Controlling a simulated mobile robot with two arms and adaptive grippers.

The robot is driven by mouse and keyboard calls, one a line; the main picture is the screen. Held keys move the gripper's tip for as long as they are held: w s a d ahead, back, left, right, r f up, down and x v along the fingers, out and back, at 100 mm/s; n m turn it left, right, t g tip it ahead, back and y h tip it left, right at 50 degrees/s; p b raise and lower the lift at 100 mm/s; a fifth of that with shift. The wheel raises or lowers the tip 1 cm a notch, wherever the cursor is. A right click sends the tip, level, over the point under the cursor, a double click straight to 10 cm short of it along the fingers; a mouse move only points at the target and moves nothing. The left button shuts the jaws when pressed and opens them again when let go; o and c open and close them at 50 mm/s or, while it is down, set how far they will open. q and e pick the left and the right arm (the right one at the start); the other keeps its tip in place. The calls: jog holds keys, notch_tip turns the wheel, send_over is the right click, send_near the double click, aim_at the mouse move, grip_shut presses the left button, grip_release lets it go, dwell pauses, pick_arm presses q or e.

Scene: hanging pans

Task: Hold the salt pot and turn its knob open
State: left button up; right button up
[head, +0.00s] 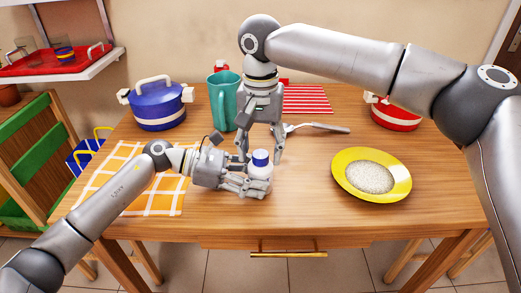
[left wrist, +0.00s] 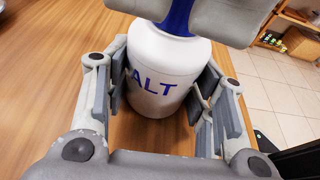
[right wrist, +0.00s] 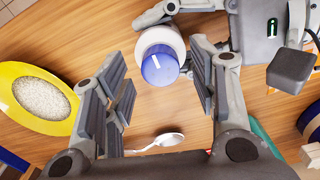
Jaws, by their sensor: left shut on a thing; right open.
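The salt pot is a white pot (head: 259,172) with a blue knob (head: 261,158) on top, upright at the front middle of the table. Its lettering "ALT" shows on the white body in the left wrist view (left wrist: 168,72). My left gripper (head: 258,187) is shut around the pot's body from the left side. My right gripper (head: 262,160) points down from above and behind the knob, open. In the right wrist view the blue knob (right wrist: 160,66) lies beyond and between the open fingers (right wrist: 160,95), apart from them. Part of the pot is hidden by the left fingers.
A yellow plate (head: 345,189) of white grains stands right of the pot. A teal jug (head: 221,104), a blue pot (head: 158,110), a red pot (head: 393,115) and a spoon (head: 325,128) stand or lie farther back. An orange checked cloth (head: 120,190) lies at left.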

jog(key=shift+f, duration=0.55)
jog(key=c, duration=1)
jog(key=shift+c, duration=0.2)
